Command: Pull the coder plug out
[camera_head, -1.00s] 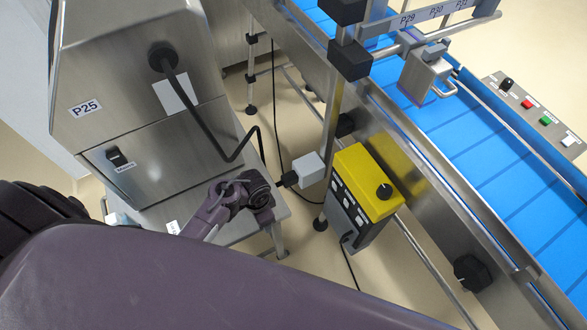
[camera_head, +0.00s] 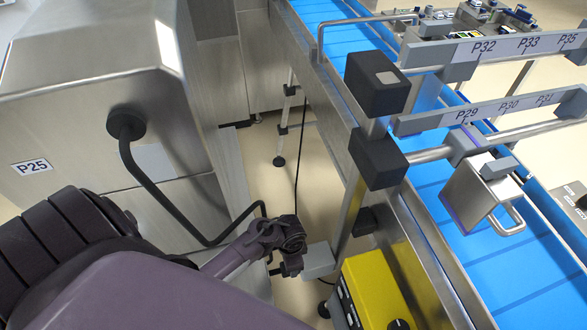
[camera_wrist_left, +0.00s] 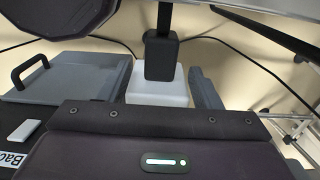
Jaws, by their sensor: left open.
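The coder plug is a black plug (camera_wrist_left: 161,56) with a cable, upright in a white block (camera_wrist_left: 158,88) in the left wrist view. In the head view the block (camera_head: 319,260) is pale grey, left of the yellow box, and the dark plug (camera_head: 291,267) is at its left side, partly hidden by my gripper. My left gripper (camera_head: 286,245) is at the plug. In the wrist view the open jaws (camera_wrist_left: 161,82) show a grey finger on the right side of the block and plug. The left finger is hard to separate from the grey surface behind. My right gripper is out of view.
A steel cabinet (camera_head: 90,100) labelled P25, with a black cable (camera_head: 165,205), stands at left. The blue conveyor (camera_head: 455,215) and its steel rail are at right. A yellow box (camera_head: 375,290) is close to the block. Dark brackets (camera_head: 378,158) stand above it.

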